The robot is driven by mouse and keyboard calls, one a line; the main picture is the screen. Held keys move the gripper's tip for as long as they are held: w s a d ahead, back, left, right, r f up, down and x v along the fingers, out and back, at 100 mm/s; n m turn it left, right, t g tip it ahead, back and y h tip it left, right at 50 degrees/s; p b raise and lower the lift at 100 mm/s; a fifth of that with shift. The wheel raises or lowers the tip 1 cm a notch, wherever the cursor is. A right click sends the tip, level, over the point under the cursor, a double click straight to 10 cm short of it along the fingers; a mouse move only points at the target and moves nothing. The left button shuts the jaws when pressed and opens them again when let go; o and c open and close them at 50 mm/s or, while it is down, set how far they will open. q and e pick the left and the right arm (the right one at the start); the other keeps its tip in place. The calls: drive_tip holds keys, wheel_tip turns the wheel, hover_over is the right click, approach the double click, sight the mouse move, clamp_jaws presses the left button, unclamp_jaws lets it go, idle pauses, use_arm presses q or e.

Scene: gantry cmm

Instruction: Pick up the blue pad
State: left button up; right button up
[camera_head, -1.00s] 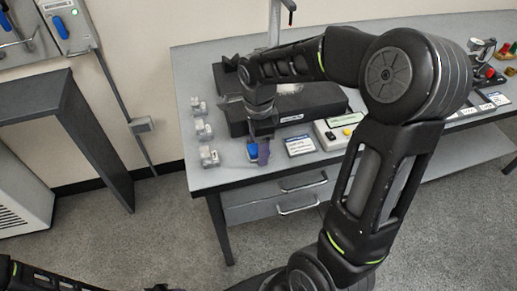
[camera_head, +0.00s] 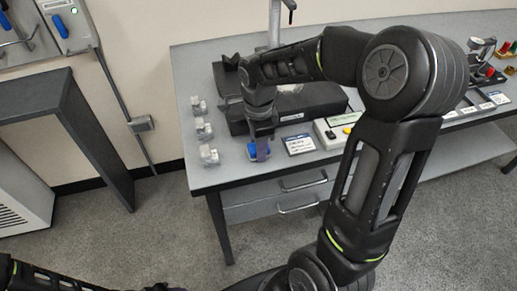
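The blue pad (camera_head: 252,152) lies at the front edge of the grey table (camera_head: 213,178), just in front of the black block. My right gripper (camera_head: 262,152) points down right at the pad and covers part of its right side. Its fingers are small and partly hidden, so I cannot tell whether they are open or closed on the pad. My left arm shows only at the lower left edge, and its gripper is not clearly visible.
Several small clear blocks (camera_head: 204,130) stand along the table's left side. A black block (camera_head: 300,104) lies behind the pad. Drawers (camera_head: 275,196) hang below.

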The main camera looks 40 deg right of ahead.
clamp_jaws()
drive_tip(key=shift+r, duration=0.1)
wheel_tip(320, 180, up, 10)
idle(0.7)
idle(0.4)
drive_tip(key=shift+c, duration=0.3)
unclamp_jaws()
drive_tip(key=c, duration=0.6)
drive_tip(key=shift+d, duration=0.1)
